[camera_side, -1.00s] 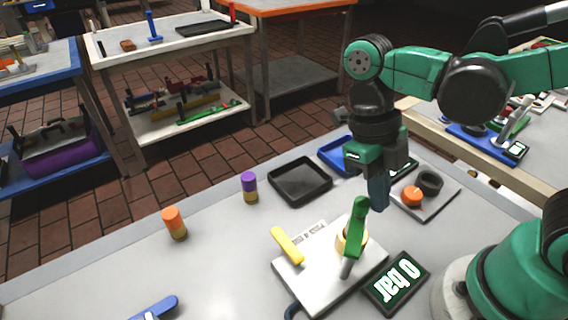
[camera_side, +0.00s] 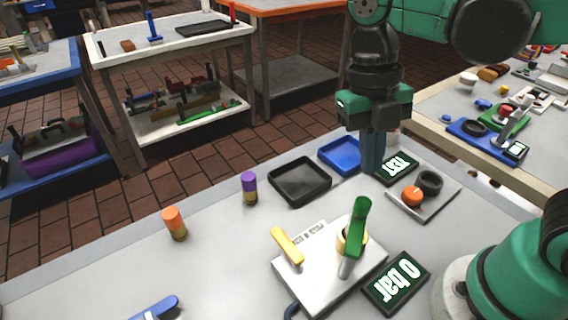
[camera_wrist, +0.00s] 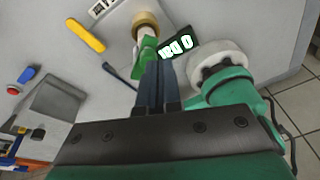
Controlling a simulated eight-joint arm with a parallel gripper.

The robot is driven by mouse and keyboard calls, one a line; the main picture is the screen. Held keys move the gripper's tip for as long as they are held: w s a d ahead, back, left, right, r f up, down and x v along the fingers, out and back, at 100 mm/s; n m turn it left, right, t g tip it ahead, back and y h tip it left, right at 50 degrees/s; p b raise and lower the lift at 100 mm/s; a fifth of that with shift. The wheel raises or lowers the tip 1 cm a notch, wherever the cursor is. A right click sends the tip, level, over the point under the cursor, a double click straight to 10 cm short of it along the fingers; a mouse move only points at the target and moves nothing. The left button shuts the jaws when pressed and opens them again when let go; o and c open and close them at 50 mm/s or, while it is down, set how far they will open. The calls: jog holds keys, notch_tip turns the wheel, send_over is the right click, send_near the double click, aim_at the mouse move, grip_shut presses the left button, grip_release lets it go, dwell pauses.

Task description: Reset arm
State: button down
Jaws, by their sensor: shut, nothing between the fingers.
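My gripper (camera_side: 372,170) hangs upright in the side view, above the back right of the grey table, in front of the blue tray (camera_side: 338,152). Its fingers are shut with nothing between them. In the wrist view the closed fingers (camera_wrist: 158,66) point toward the press device. The device is a metal plate (camera_side: 318,284) with a yellow handle (camera_side: 287,245) and a green lever (camera_side: 358,226) on a brass-coloured base. The yellow handle (camera_wrist: 86,36) and green lever also show in the wrist view, the lever partly hidden by the fingers.
A display reading "0 bar" (camera_side: 397,283) lies beside the device. A black tray (camera_side: 300,182), purple-topped cylinder (camera_side: 249,187) and orange-topped cylinder (camera_side: 174,223) stand on the table. A plate with an orange knob (camera_side: 412,196) and another display (camera_side: 396,168) are at right. The left front is mostly clear.

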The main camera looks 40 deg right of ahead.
jog(key=w+d+m+t, duration=0.1)
jog(key=d+m+t, duration=0.1)
jog(key=m, duration=0.8)
jog(key=w+d+f+m+t, duration=0.1)
jog(key=m+t, duration=0.3)
jog(key=m, duration=0.7)
jog(key=w+d+f+m+t, duration=0.1)
jog(key=w+d+m+t, duration=0.2)
jog(key=m, duration=0.7)
jog(key=shift+m+t, duration=0.3)
jog(key=c, duration=1.5)
grip_release()
